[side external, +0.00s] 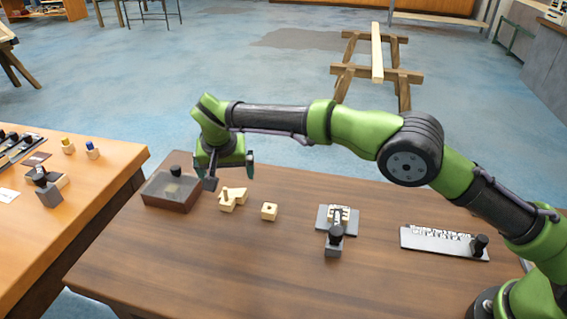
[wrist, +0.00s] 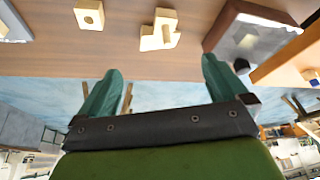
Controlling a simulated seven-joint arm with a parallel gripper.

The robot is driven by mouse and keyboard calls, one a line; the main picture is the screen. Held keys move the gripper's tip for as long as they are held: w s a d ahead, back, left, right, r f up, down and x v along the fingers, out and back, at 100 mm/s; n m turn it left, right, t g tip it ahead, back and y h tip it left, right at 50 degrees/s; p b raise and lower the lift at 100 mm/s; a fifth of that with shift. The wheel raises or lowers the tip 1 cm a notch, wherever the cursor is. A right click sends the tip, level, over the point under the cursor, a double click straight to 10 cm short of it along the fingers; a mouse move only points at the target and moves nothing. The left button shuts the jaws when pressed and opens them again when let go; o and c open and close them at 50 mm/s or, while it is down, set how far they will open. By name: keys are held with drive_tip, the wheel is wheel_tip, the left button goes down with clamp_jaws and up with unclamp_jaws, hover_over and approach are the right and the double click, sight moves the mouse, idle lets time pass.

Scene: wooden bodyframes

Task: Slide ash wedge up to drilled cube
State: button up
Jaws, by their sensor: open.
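The drilled cube (side external: 269,211) is a small pale wooden block with a dark hole in its top, standing on the brown table. It also shows in the wrist view (wrist: 88,14) at the top left. The ash wedge (side external: 239,196) is a pale angular piece to its left in the side view, with a short upright peg on or against it; I cannot tell if they are one piece. The wedge group also shows in the wrist view (wrist: 157,38). A gap separates it from the cube. My gripper (side external: 230,176) is open and empty, above and behind the wedge; its fingers (wrist: 162,72) touch nothing.
A dark box with a black knob (side external: 170,194) stands close left of the wedge. A grey fixture (side external: 334,240) and a grey toothed plate (side external: 440,243) lie to the right. The table front is clear. Another table (side external: 60,220) is at left.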

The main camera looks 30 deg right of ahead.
drive_tip(key=v, duration=0.6)
drive_tip(key=s+d+r+t+y, duration=0.1)
drive_tip(key=s+d+r, duration=0.3)
drive_tip(key=s+d, duration=0.9)
drive_tip(key=s+d+r+n+t+y, duration=0.1)
drive_tip(key=s+d+r, duration=0.3)
drive_tip(key=s+d, duration=1)
drive_tip(key=s+t+y, duration=0.1)
drive_tip(key=s, duration=0.2)
drive_tip(key=shift+s+r+y, duration=0.2)
drive_tip(key=shift+s+y, duration=0.1)
drive_tip(key=shift+y, duration=0.1)
drive_tip(key=shift+d, duration=0.1)
